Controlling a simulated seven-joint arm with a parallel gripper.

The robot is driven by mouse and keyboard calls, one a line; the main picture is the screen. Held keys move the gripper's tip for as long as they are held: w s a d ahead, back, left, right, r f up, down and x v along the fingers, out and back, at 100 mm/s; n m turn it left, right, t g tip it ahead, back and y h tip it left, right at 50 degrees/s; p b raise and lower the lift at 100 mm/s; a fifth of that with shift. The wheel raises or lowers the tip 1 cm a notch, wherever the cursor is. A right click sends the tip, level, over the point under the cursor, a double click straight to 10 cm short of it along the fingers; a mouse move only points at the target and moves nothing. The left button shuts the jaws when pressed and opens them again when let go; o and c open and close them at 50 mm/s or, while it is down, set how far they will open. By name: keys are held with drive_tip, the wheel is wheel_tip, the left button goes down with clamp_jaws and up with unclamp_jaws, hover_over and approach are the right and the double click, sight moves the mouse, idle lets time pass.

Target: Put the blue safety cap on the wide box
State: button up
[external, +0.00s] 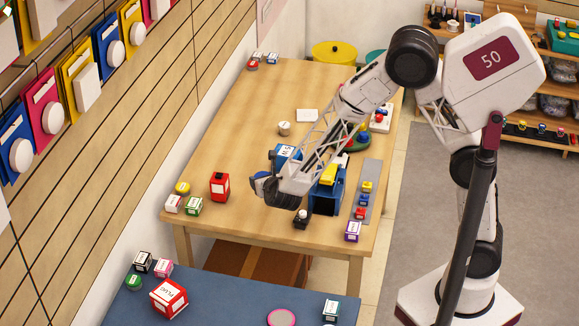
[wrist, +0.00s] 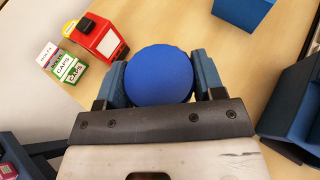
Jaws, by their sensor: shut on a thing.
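The blue safety cap (wrist: 160,74) shows as a smooth blue dome in the wrist view, held between the two blue-grey fingers of my gripper (wrist: 160,88). In the external view my gripper (external: 262,184) hangs over the table's near part, right of a red box (external: 220,186); the cap is hard to tell from the blue fingers there. A blue box with a white label (external: 287,153) stands behind the gripper, partly hidden by my arm. It seems to show at the top right of the wrist view (wrist: 243,10). I cannot tell for sure which box is the wide box.
A blue open bin (external: 327,192) stands right of my gripper. Two small labelled boxes (wrist: 60,62) and a yellow-topped jar (external: 182,188) are at the left edge. A grey strip (external: 371,175) holds small blocks at right. The wooden table's (external: 235,130) left middle is clear.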

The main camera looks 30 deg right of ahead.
drive_tip(key=s+a+r+n+y, duration=0.1)
drive_tip(key=s+a+n+y, duration=0.1)
drive_tip(key=a, duration=0.9)
wheel_tip(320, 180, up, 4)
drive_tip(key=n+g+y, duration=0.2)
drive_tip(key=n+y, duration=0.5)
drive_tip(key=y, duration=0.1)
hover_over(167, 291)
drive_tip(key=shift+r, duration=0.15)
drive_tip(key=shift+f, duration=2)
drive_tip(key=shift+f, duration=2)
drive_tip(key=shift+f, duration=0.15)
